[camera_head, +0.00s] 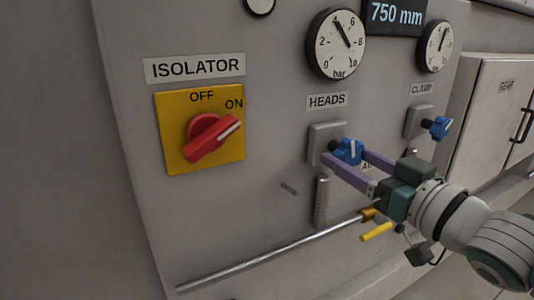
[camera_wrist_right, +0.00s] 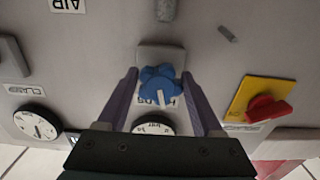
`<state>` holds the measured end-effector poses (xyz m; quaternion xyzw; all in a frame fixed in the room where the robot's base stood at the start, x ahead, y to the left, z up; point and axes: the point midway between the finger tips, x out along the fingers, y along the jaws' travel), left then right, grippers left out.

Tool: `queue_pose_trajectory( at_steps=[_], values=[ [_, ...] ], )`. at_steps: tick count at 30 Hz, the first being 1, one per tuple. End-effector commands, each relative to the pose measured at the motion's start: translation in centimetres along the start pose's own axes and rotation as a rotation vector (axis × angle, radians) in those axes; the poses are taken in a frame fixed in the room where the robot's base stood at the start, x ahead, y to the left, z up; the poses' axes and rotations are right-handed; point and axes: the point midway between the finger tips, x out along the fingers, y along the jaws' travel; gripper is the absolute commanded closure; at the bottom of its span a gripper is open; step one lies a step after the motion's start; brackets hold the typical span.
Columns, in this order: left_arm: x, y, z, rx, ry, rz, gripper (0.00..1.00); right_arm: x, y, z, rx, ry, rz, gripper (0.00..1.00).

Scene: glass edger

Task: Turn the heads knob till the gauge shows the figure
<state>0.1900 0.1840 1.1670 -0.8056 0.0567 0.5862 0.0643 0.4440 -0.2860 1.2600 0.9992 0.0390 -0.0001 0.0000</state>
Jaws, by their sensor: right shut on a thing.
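The blue heads knob (camera_head: 348,151) sits on a grey block under the HEADS label (camera_head: 327,101). My right gripper (camera_head: 352,166) is shut on this knob, with a purple finger on each side. In the right wrist view the knob (camera_wrist_right: 160,84) shows between the fingers, with a white mark on it. The heads gauge (camera_head: 336,44) is a white dial marked in bar, 0 to 10. Its needle points up and slightly left, near where 4 lies. My left gripper is not in view.
The clamp gauge (camera_head: 435,46) and blue clamp knob (camera_head: 437,127) are to the right. A display (camera_head: 396,14) reads 750 mm. The red isolator handle (camera_head: 212,139) is on a yellow plate at left. A metal rod (camera_head: 270,252) with a yellow-handled valve (camera_head: 377,231) runs below.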

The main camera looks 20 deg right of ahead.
Motion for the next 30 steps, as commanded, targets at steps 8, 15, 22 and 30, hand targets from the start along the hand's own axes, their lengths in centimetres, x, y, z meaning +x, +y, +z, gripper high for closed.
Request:
queue_pose_trajectory(
  at_steps=[8,15,22,30],
  values=[
    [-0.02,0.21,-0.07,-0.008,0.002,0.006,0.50,-0.01,-0.04,-0.02,-0.006,0.001,-0.001,0.88],
    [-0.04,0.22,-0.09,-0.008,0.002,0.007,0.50,0.00,0.00,-0.03,-0.083,0.001,-0.001,0.88],
    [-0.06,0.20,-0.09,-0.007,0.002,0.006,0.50,0.01,0.10,-0.05,-0.249,0.002,-0.001,0.88],
    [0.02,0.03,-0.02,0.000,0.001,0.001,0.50,0.01,0.24,-0.09,-0.480,0.002,0.000,0.88]
  ],
)
